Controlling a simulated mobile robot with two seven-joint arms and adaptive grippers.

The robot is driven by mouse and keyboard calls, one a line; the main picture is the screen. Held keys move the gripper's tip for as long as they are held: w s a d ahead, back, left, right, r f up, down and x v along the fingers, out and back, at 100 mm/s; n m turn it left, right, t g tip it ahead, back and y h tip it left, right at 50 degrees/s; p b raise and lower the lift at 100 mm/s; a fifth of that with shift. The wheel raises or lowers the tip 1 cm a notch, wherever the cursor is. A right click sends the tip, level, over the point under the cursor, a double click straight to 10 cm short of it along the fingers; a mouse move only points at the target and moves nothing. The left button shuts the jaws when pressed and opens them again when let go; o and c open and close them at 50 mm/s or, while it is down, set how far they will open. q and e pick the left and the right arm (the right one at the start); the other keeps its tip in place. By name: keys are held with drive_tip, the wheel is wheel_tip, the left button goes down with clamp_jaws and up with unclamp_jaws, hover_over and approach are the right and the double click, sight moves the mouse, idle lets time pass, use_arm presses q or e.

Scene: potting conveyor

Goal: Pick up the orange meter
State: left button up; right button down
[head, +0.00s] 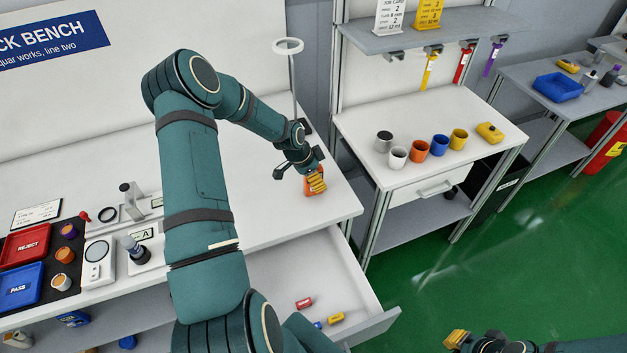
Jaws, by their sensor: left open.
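The orange meter (307,188) is on the white bench (268,203) near its right end, partly hidden behind my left gripper's fingers. My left gripper (316,183) is open, with its yellow fingertips at the meter; whether they touch it I cannot tell. My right gripper (457,340) is low at the bottom right edge, away from the bench, its yellow fingertips close together and only partly shown.
A lamp on a thin pole (289,47) stands just behind my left gripper. A side table (372,122) holds several cups and a yellow meter (490,132).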

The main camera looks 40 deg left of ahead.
use_arm(q)
clamp_jaws()
idle(0.5)
